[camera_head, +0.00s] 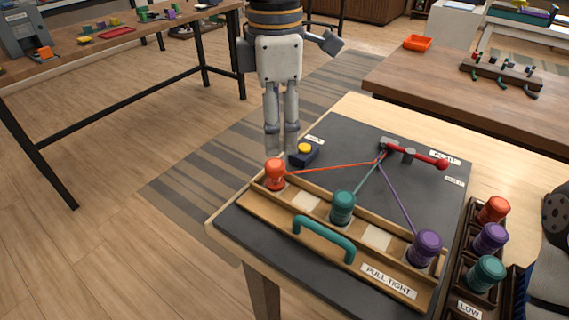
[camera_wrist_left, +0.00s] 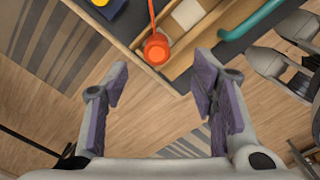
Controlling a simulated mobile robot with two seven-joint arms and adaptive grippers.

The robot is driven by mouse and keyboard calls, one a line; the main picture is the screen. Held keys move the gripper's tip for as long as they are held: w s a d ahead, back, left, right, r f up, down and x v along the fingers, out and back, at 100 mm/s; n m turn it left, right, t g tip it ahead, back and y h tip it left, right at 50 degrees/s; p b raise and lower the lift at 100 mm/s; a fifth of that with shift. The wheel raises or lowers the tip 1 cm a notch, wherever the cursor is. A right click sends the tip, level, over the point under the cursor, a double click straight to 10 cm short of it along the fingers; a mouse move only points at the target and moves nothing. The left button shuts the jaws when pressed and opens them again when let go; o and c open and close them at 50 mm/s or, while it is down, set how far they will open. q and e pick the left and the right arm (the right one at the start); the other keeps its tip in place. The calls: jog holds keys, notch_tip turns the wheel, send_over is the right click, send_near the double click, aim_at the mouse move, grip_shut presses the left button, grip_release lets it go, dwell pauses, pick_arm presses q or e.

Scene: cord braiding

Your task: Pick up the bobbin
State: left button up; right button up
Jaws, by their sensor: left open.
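An orange bobbin (camera_head: 275,174) stands at the left end of the wooden tray (camera_head: 262,208), with an orange cord running from it to the braid point. A teal bobbin (camera_head: 342,208) and a purple bobbin (camera_head: 425,248) stand farther along the tray, each with its own cord. My left gripper (camera_head: 281,148) points down just behind the orange bobbin. In the left wrist view my left gripper (camera_wrist_left: 160,82) is open and empty, and the orange bobbin (camera_wrist_left: 157,49) shows just beyond the fingertips, between their lines. Grey parts at the right edges may be my right arm.
A teal handle (camera_head: 323,238) arches over the tray's front. A red lever (camera_head: 412,155) and a dark block with a yellow button (camera_head: 304,153) sit on the board. A dark rack (camera_head: 468,290) at the right holds spare orange, purple and teal bobbins. Floor lies left of the table.

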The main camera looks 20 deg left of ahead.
aim_at(275, 163)
pick_arm(q)
jog(key=f, duration=0.9)
jog(key=shift+a, duration=0.35)
jog(key=shift+w+r, duration=0.1)
grip_shut()
